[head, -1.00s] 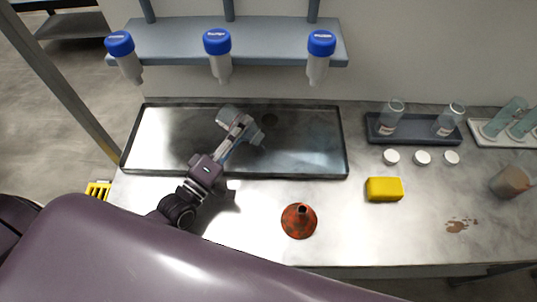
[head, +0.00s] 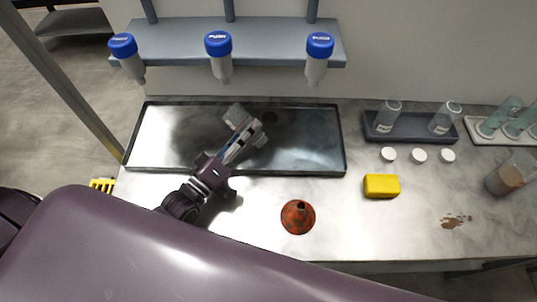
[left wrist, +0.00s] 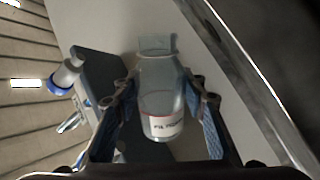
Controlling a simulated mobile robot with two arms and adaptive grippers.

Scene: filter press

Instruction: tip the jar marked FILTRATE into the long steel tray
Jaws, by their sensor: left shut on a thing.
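The long steel tray (head: 312,140), shallow with a dark rim, lies along the back of the bench in the head view. My left gripper (head: 246,129) is over its middle. In the left wrist view the gripper (left wrist: 160,112) is shut on a clear glass jar (left wrist: 159,86), a finger on each side. My right gripper is not in view.
A shelf (head: 270,45) with blue-capped bottles hangs above the tray. At right are a dark tray (head: 411,135) with two jars, white lids (head: 419,156), a brownish beaker (head: 505,180) and a spill (head: 454,221).

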